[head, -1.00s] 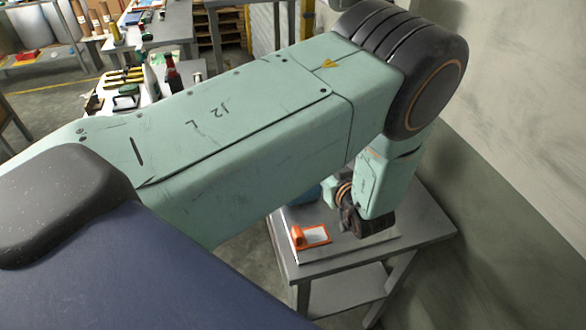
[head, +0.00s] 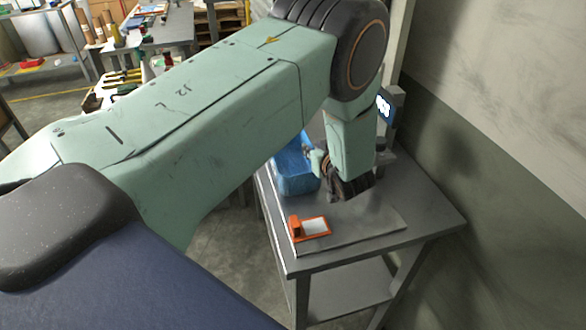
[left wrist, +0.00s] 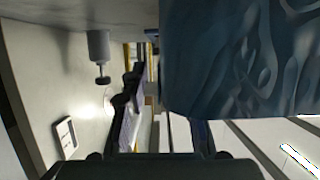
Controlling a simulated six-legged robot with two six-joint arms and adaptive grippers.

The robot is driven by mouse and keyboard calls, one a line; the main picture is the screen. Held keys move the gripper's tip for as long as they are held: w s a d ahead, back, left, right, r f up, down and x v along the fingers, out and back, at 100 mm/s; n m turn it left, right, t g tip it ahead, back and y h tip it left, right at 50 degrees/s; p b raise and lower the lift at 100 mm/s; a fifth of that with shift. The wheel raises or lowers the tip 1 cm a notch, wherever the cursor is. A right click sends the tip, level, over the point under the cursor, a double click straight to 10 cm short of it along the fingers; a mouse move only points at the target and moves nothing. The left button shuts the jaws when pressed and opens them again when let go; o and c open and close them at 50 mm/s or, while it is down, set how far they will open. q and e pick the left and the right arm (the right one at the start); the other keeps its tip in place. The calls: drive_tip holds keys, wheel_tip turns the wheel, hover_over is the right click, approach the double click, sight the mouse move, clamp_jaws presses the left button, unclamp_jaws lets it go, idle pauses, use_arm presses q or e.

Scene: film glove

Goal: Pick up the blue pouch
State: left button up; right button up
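The blue pouch (head: 292,172) lies on the far left part of a grey metal table (head: 425,215). My left arm hides part of it in the head view. The wrist of my left gripper (head: 319,162) hangs low over the table, just right of the pouch, with the gripper end near the pouch's right side. I cannot tell whether they touch. In the left wrist view the pouch (left wrist: 240,60) is large and close, filling the upper right. The finger opening is not clear in either view. My right gripper is not seen.
An orange item with a white face (head: 310,227) sits near the table's front left corner, beside a thin grey sheet (head: 372,232). A device with a lit screen (head: 385,105) stands behind my wrist. A wall closes off the right side. The table's front right is clear.

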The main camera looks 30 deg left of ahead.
use_arm(q)
drive_tip(key=shift+x, duration=1)
drive_tip(key=shift+s+d+r, duration=0.1)
drive_tip(key=shift+s+d, duration=0.05)
drive_tip(key=shift+s, duration=0.05)
drive_tip(key=shift+c, duration=1.3)
drive_tip(key=c, duration=0.3)
clamp_jaws()
